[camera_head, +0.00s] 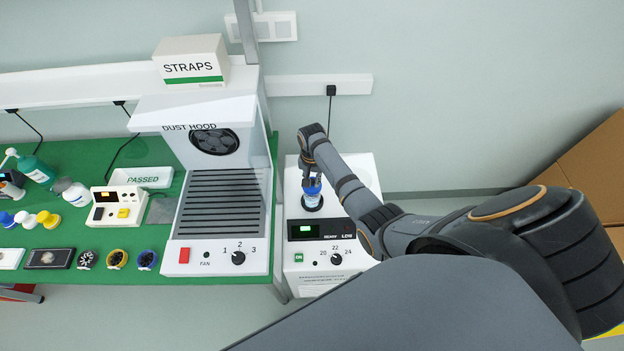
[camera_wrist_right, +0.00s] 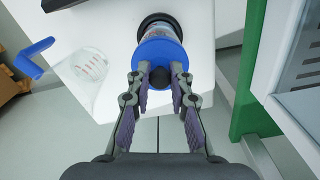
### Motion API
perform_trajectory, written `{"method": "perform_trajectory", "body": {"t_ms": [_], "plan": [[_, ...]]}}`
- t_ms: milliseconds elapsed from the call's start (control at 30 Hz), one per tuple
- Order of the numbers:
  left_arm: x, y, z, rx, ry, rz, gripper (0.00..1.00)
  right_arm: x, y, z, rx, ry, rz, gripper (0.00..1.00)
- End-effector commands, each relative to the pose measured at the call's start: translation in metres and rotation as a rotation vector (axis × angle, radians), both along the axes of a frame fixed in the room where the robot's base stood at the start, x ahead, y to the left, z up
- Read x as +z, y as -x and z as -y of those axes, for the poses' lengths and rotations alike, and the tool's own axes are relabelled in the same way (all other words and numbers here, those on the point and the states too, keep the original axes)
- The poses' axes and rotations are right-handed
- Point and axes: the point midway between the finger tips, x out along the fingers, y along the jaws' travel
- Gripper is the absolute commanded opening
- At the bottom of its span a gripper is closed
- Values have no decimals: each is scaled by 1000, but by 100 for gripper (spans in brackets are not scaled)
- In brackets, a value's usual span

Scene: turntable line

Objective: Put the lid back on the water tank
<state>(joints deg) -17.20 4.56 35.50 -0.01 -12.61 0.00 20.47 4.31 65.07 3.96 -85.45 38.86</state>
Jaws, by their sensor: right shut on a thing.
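My right gripper (camera_wrist_right: 161,78) is shut on the black knob of the blue lid (camera_wrist_right: 160,53). In the head view the gripper (camera_head: 312,178) points down at the white machine, with the blue lid just below it. The clear water tank (camera_head: 312,201) stands in a black ring on top of the machine. In the wrist view the lid covers most of the tank (camera_wrist_right: 165,31). The lid is over the tank's mouth, but I cannot tell whether it is seated or slightly above. My left gripper is not in view.
The white machine (camera_head: 365,172) has a lit green display and a dial. A clear jug (camera_wrist_right: 87,68) with red marks and a blue handle stands near the tank. The dust hood (camera_head: 245,135) rises to the left, on the green bench (camera_head: 110,232). Cardboard boxes (camera_head: 590,165) stand at the right.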

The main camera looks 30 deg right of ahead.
Motion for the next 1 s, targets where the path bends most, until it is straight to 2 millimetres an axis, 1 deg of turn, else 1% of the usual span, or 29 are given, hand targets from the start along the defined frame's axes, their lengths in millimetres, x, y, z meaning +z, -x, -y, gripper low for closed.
{"method": "perform_trajectory", "body": {"t_ms": [833, 867, 1000], "plan": [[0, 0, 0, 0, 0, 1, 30, -2, 0, 0, 0, 0, 0, 0], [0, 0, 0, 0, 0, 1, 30, -2, 0, 0, 0, 0, 0, 23], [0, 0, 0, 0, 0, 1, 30, -2, 0, 0, 0, 0, 0, 42]]}}
